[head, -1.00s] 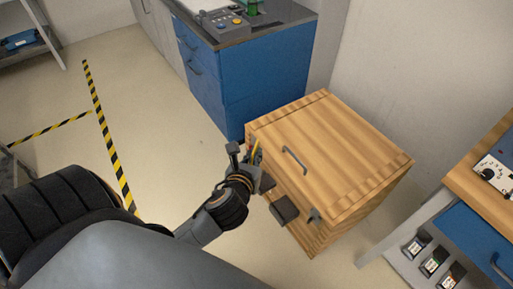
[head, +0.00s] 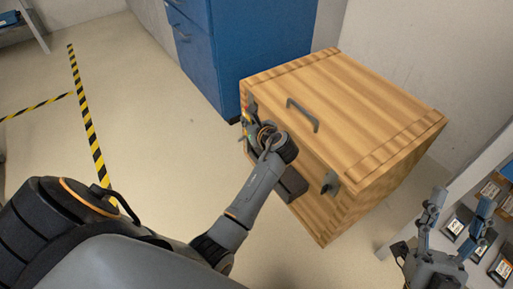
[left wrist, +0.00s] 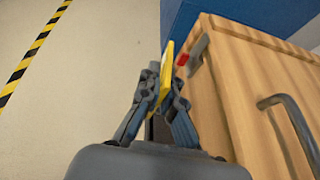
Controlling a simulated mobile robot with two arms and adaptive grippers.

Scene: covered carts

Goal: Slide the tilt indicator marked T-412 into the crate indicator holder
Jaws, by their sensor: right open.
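The wooden crate (head: 350,110) stands right of centre in the head view. My left gripper (head: 250,124) is at its left front edge. In the left wrist view, the fingers of my left gripper (left wrist: 165,82) close on a thin yellow piece (left wrist: 166,62) beside the crate's face, near a small red part (left wrist: 182,59). Whether the yellow piece belongs to the crate's holder is unclear. Several dark indicators with white labels (head: 457,224) lie there. Their markings are too small to read.
The crate has a grey top handle (head: 303,114), a dark block (head: 291,184) and a metal latch (head: 330,183) on its front. A blue cabinet (head: 245,50) stands behind it. Floor to the left is clear, with striped tape (head: 86,120).

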